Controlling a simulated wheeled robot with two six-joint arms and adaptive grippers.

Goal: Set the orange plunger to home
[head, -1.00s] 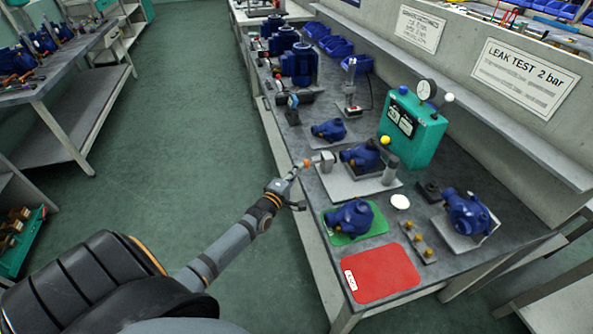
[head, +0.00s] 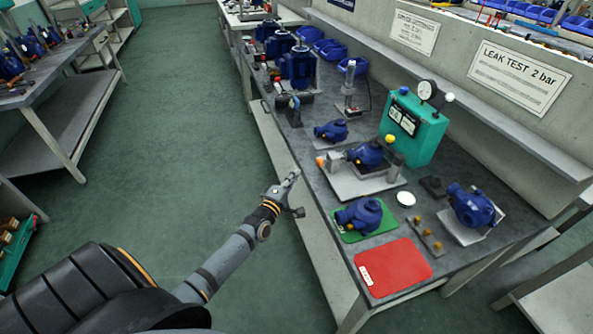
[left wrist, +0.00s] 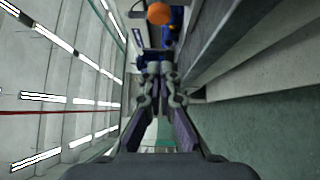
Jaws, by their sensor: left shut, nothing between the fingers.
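The orange plunger (head: 320,161) is a small orange knob on the left end of the grey clamp fixture (head: 334,163), which holds a blue pump (head: 366,154) on a pale plate. In the left wrist view the orange knob (left wrist: 159,13) shows at the top, beyond my fingertips. My left gripper (head: 293,176) is shut and empty, beside the bench's front edge, a little in front of the plunger and apart from it. It also shows in the left wrist view (left wrist: 160,70). My right gripper is not in view.
A teal leak-test box (head: 415,126) with a gauge and a yellow knob stands behind the fixture. A green mat (head: 347,234) bearing a blue pump and a red mat (head: 392,267) lie nearer on the bench. The aisle floor (head: 190,130) to the left is clear.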

